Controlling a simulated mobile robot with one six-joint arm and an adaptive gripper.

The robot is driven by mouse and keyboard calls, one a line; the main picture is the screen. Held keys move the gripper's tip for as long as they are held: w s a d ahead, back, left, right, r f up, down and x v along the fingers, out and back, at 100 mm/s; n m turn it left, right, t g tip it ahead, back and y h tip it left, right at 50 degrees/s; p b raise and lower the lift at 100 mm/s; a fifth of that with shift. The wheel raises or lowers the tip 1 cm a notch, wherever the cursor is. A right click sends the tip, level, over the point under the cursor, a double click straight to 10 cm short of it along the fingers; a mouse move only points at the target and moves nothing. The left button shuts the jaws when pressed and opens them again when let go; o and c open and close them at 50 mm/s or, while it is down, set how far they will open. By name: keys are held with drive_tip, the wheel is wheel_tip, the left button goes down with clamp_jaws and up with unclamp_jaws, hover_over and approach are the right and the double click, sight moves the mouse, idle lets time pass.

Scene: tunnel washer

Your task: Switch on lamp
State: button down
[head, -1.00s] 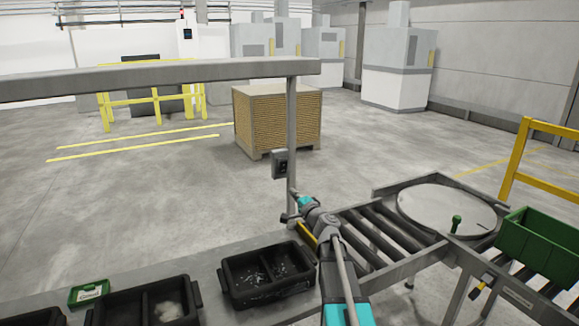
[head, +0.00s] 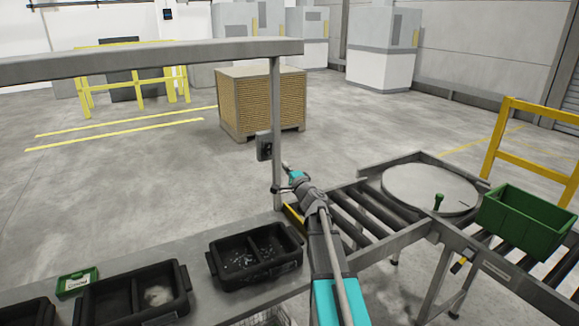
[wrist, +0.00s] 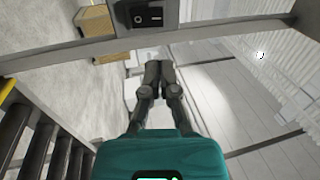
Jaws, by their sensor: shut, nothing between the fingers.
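A small grey switch box (head: 264,147) is fixed to the upright post (head: 277,120) under a long overhead beam. In the wrist view the switch box (wrist: 147,15) shows a black rocker with a round mark on its left and a bar mark on its right. My gripper (head: 285,166) is just right of and slightly below the box in the head view. In the wrist view my gripper (wrist: 159,66) is shut and empty, its fingertips together below the box with a visible gap. The lamp's light is not clearly visible in any view.
Black bins (head: 255,256) and a small green box (head: 77,283) sit on the bench at lower left. A roller conveyor with a round turntable (head: 430,190) and a green crate (head: 527,220) are at right. Open floor lies behind the post.

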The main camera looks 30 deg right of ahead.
sight(269, 145)
drive_tip(key=p+x, duration=0.2)
drive_tip(key=x, duration=1)
drive_tip(key=shift+d, duration=0.1)
